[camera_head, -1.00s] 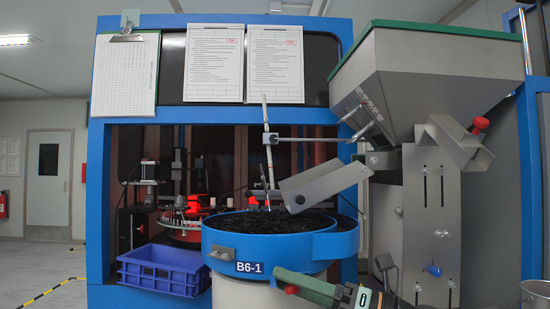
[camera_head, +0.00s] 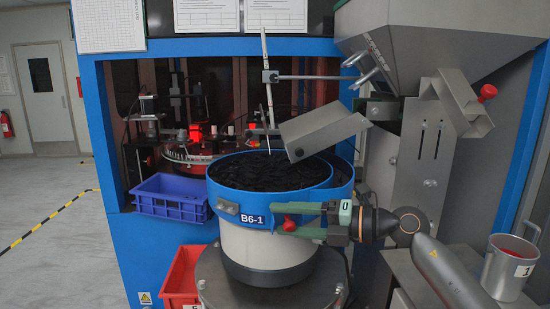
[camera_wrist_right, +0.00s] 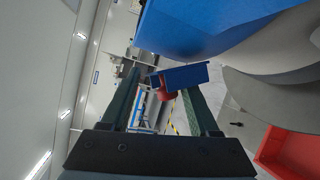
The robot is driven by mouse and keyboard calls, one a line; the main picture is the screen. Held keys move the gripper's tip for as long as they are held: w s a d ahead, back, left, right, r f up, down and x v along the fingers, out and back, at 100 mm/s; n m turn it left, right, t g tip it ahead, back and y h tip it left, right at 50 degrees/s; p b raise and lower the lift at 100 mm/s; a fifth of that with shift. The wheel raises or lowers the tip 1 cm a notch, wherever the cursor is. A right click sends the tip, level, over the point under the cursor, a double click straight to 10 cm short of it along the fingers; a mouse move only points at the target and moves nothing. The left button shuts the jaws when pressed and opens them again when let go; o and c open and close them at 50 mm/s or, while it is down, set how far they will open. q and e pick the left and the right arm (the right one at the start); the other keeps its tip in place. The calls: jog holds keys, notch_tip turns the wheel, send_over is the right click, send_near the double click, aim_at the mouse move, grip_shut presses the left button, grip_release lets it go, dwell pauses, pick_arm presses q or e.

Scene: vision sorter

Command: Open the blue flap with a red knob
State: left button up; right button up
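The red knob (camera_head: 289,222) is at the front of the blue bowl rim (camera_head: 235,176), just right of the B6-1 label. My right gripper (camera_head: 283,218) comes in from the right, its green fingers above and below the knob. In the right wrist view the small blue flap (camera_wrist_right: 184,75) stands beside the large blue bowl wall, with the red knob (camera_wrist_right: 165,93) between the spread fingers of my right gripper (camera_wrist_right: 160,83). The gripper is open. Whether a finger touches the knob or flap, I cannot tell. In the head view the gripper partly hides the flap. My left gripper is out of view.
The bowl holds dark parts. A metal chute (camera_head: 318,133) hangs above it, under a hopper (camera_head: 435,30). A blue crate (camera_head: 170,205) stands left and a red bin (camera_head: 183,278) below. A metal bucket (camera_head: 508,268) stands at the right.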

jog(key=shift+w+r+m+g+h+p, duration=0.2)
jog(key=shift+r+m+p, duration=0.2)
jog(key=shift+p, duration=0.2)
jog(key=shift+w+r+m+g+h+p, duration=0.15)
jog(key=shift+r+m+p, duration=0.2)
jog(key=shift+p, duration=0.2)
jog(key=shift+s+d+f+b, duration=0.15)
jog(key=shift+d+f+b, duration=0.05)
jog(key=shift+d+b, duration=0.2)
jog(key=shift+s+d+f+b, duration=0.1)
jog(key=shift+d+f+b, duration=0.15)
jog(key=shift+d, duration=0.2)
jog(key=b+v, duration=0.2)
jog(key=v, duration=0.8)
pick_arm(q)
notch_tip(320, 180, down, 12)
jog(key=b, duration=1.2)
pick_arm(e)
jog(key=s+a+r+n+g+y, duration=0.1)
jog(key=s+a+r+n+y, duration=0.2)
jog(key=a, duration=0.4)
jog(key=s+a+r+n+y, duration=0.3)
jog(key=s+a+r+y, duration=0.3)
jog(key=s+a+r, duration=0.1)
jog(key=shift+s+g, duration=0.35)
jog(key=shift+s, duration=0.3)
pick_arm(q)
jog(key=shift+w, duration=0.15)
